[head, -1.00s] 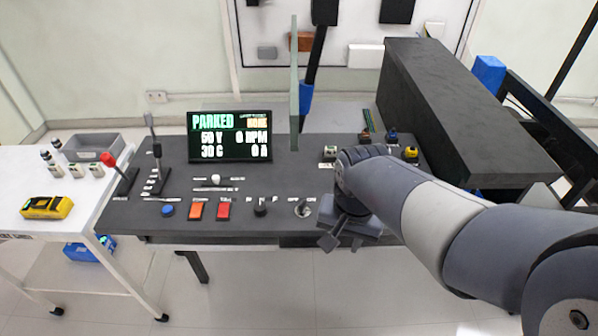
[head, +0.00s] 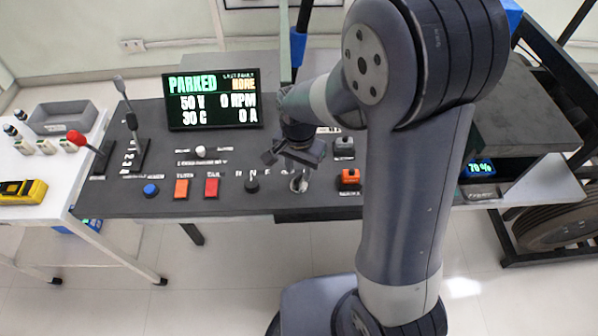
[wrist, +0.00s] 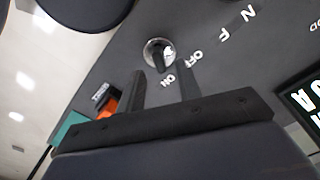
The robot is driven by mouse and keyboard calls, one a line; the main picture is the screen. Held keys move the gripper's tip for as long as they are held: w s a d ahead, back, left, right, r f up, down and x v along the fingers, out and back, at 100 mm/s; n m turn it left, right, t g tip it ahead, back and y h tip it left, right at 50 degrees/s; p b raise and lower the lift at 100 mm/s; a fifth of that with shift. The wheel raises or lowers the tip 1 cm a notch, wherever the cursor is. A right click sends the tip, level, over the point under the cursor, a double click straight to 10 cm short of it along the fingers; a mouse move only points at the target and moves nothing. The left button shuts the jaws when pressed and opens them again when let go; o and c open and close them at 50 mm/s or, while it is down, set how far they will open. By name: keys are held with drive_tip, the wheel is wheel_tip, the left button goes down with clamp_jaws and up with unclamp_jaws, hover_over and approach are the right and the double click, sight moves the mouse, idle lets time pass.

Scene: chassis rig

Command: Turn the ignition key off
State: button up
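The ignition key (wrist: 167,57) sits in a round silver switch on the dark console, with ON and OFF labels beside it. In the wrist view its dark grip seems to lie toward the ON label. In the head view the silver switch (head: 299,183) shows just below my gripper (head: 284,160). My gripper (wrist: 162,82) is open, with its two fingers apart and nothing between them. The fingertips appear just short of the key in the wrist view; whether they touch it I cannot tell.
A black knob (head: 251,184), a red switch (head: 212,187) and an orange switch (head: 181,188) stand in a row left of the key. An orange button box (head: 349,178) is close on the right. The screen (head: 213,99) reads PARKED and 0 RPM.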

sight(299, 181)
drive_tip(key=shift+f, duration=1.4)
drive_tip(key=shift+c, duration=0.2)
clamp_jaws()
